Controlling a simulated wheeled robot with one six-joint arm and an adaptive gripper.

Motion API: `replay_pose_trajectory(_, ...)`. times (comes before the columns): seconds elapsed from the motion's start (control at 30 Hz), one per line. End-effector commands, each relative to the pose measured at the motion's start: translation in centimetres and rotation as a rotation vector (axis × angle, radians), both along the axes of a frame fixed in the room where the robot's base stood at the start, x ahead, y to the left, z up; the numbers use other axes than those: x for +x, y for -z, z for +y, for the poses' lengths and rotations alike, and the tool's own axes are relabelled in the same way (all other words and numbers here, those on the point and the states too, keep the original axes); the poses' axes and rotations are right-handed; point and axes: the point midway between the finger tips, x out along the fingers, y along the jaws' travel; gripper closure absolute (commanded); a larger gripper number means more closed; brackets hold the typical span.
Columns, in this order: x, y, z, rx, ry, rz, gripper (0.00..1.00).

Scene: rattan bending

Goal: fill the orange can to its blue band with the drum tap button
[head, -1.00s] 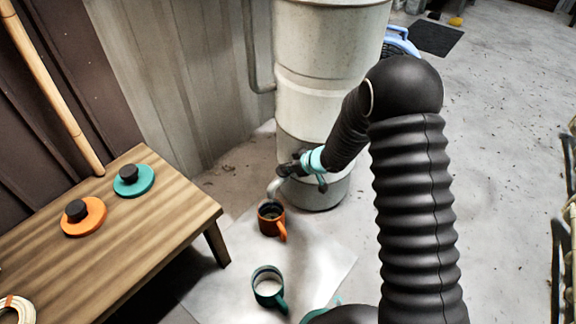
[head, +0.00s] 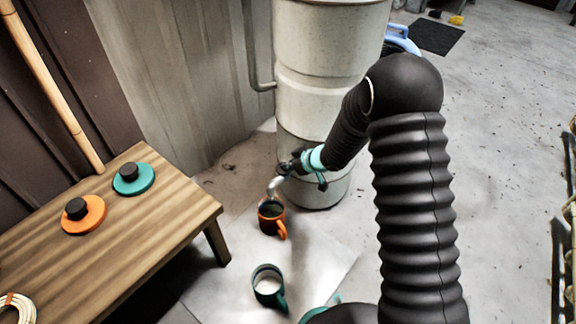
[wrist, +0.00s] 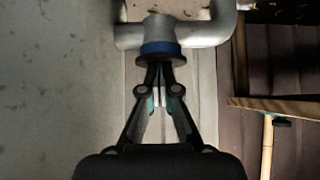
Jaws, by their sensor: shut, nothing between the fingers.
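The orange can (head: 270,218) stands on the pale floor sheet under the drum's spout (head: 275,185) in the head view. Its inside looks dark; its blue band and liquid level cannot be made out. The pale drum (head: 325,105) stands behind it. My gripper (head: 288,169) is shut and empty at the tap in the head view. In the wrist view my gripper (wrist: 160,68) has its fingertips together against or just in front of the dark disc below the blue ring (wrist: 160,47) on the tap pipe. The button itself is hidden by the fingertips.
A green can (head: 268,285) with pale contents stands on the floor sheet (head: 325,255) in front of the orange one. A wooden bench (head: 130,225) at left bears an orange lid (head: 84,215) and a teal lid (head: 133,179). The floor at right is mostly clear.

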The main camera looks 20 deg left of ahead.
Motion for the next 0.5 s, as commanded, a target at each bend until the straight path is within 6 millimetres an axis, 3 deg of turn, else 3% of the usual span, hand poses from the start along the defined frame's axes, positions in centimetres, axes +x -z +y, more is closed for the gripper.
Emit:
replay_pose_trajectory(0.03,-0.70,1.48,-0.41,-0.020,-0.001,0.020,1.00)
replay_pose_trajectory(0.5,-0.69,1.03,-0.40,-0.019,-0.001,0.019,1.00)
